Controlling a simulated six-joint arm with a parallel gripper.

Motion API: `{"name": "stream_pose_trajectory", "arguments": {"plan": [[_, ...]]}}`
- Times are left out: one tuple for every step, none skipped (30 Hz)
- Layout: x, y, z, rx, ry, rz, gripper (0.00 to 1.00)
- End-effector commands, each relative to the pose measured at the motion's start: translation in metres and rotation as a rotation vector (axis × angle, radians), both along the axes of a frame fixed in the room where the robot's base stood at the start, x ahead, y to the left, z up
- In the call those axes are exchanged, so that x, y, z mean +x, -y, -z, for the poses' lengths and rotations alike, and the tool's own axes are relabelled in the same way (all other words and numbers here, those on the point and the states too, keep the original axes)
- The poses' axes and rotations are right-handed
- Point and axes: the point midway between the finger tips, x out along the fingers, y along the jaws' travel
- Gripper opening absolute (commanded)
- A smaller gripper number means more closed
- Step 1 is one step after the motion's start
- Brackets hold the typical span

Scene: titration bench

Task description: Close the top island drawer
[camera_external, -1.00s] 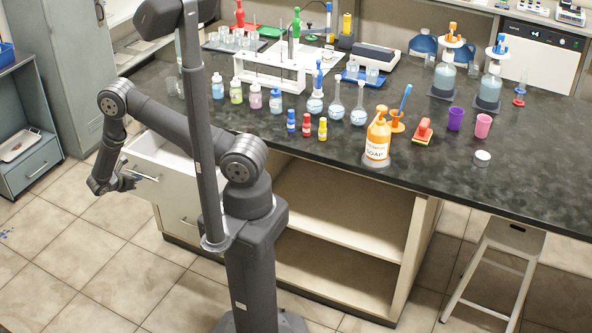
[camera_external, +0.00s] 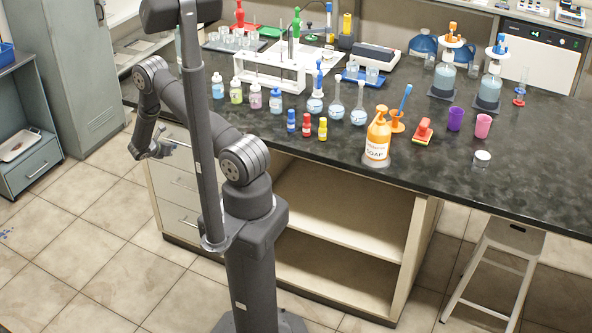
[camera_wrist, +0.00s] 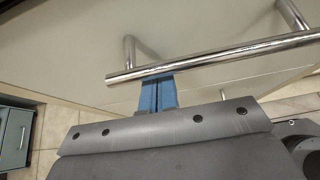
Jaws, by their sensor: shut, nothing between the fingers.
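The top island drawer (camera_external: 178,134) is at the upper left of the island in the external view. Its pale front looks flush with the drawers below, and no open interior shows. In the wrist view the drawer front (camera_wrist: 60,50) fills the upper part, with its metal bar handle (camera_wrist: 220,57) crossing it. My gripper (camera_external: 166,148) is in front of this drawer. In the wrist view its blue fingers (camera_wrist: 158,92) are shut and empty, with their tips at the handle bar. I cannot tell whether they touch it.
Two lower drawers (camera_external: 178,187) with bar handles sit below, looking shut. The dark countertop (camera_external: 240,125) carries bottles, flasks and a soap dispenser (camera_external: 377,138). An open shelf (camera_external: 340,215) is to the right. Tiled floor (camera_external: 90,220) is clear at the left.

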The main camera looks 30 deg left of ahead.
Motion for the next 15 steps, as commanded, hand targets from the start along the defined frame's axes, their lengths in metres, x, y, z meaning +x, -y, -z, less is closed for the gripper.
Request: {"name": "stream_pose_trajectory", "arguments": {"plan": [[0.004, 0.000, 0.000, 0.000, 0.000, 0.001, 0.00], [0.006, 0.000, 0.000, -0.001, 0.000, 0.001, 0.00], [0.008, 0.000, 0.000, -0.001, 0.000, 0.001, 0.00], [0.009, 0.000, 0.000, -0.001, 0.001, 0.001, 0.00], [0.010, 0.000, 0.000, -0.001, 0.001, 0.001, 0.00], [0.012, 0.000, 0.000, -0.001, 0.001, 0.001, 0.00], [0.012, 0.000, 0.000, -0.001, 0.001, 0.001, 0.00], [0.013, 0.000, 0.000, -0.001, 0.002, 0.001, 0.00], [0.014, 0.000, -0.001, 0.000, 0.002, 0.001, 0.00], [0.014, 0.000, -0.001, 0.000, 0.002, 0.001, 0.00], [0.015, 0.000, -0.001, 0.000, 0.003, 0.001, 0.00], [0.015, 0.000, -0.001, 0.000, 0.003, 0.001, 0.00], [0.015, -0.001, -0.001, 0.001, 0.004, 0.001, 0.00], [0.015, -0.001, -0.001, 0.002, 0.004, 0.001, 0.00], [0.015, -0.001, -0.001, 0.002, 0.004, 0.001, 0.00]]}}
